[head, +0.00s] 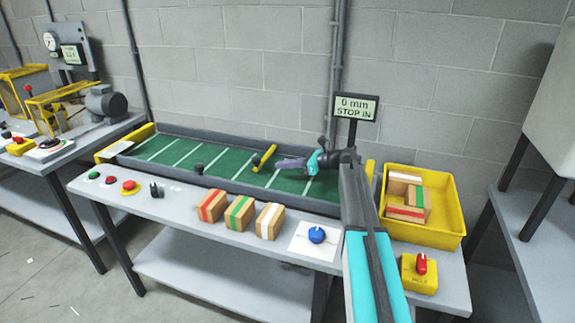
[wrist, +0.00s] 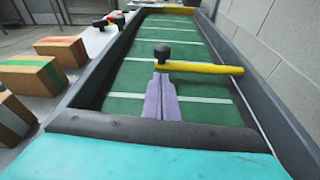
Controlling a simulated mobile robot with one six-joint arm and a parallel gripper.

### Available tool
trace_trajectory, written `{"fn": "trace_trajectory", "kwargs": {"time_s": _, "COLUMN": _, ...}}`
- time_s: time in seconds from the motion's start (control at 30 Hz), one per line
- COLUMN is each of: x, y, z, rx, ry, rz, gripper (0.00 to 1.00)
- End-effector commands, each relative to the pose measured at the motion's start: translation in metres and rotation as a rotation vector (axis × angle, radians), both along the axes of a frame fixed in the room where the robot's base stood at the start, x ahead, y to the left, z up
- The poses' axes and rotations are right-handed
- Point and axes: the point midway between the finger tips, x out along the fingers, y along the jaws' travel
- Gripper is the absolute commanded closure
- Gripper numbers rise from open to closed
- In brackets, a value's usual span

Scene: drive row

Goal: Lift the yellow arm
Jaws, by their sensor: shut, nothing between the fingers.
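The yellow arm (head: 268,153) lies across the green belt (head: 225,166) near its right part, with a black knob (head: 256,162) at its near end. In the wrist view the yellow arm (wrist: 208,68) runs from the knob (wrist: 162,51) to the right side wall. My gripper (head: 279,164) is shut and empty, its purple fingers together just to the right of the arm. In the wrist view my fingertips (wrist: 160,76) appear just short of the arm, below the knob; I cannot tell whether they touch it.
Striped boxes (head: 240,212) stand along the bench's front edge. A blue knob (head: 316,235), push buttons (head: 111,180) and a yellow switch box (head: 419,272) are also there. A yellow bin (head: 446,238) holds several boxes at right. A sign (head: 356,107) reads "0 mm STOP IN".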

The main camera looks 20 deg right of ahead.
Motion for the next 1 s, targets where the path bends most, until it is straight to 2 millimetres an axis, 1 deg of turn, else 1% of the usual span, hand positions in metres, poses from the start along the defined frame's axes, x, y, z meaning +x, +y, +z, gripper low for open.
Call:
{"fn": "trace_trajectory", "kwargs": {"time_s": 0.03, "x": 0.005, "y": 0.007, "z": -0.002, "rx": 0.000, "ry": 0.000, "rz": 0.002, "gripper": 1.00}}
{"fn": "trace_trajectory", "kwargs": {"time_s": 0.3, "x": 0.025, "y": 0.036, "z": -0.012, "rx": 0.000, "ry": 0.000, "rz": 0.001, "gripper": 1.00}}
{"fn": "trace_trajectory", "kwargs": {"time_s": 0.5, "x": 0.035, "y": 0.050, "z": -0.018, "rx": 0.000, "ry": 0.000, "rz": 0.000, "gripper": 1.00}}
{"fn": "trace_trajectory", "kwargs": {"time_s": 0.63, "x": 0.037, "y": 0.053, "z": -0.020, "rx": 0.000, "ry": 0.000, "rz": -0.001, "gripper": 1.00}}
{"fn": "trace_trajectory", "kwargs": {"time_s": 1.0, "x": 0.037, "y": 0.054, "z": -0.020, "rx": 0.000, "ry": -0.001, "rz": -0.004, "gripper": 1.00}}
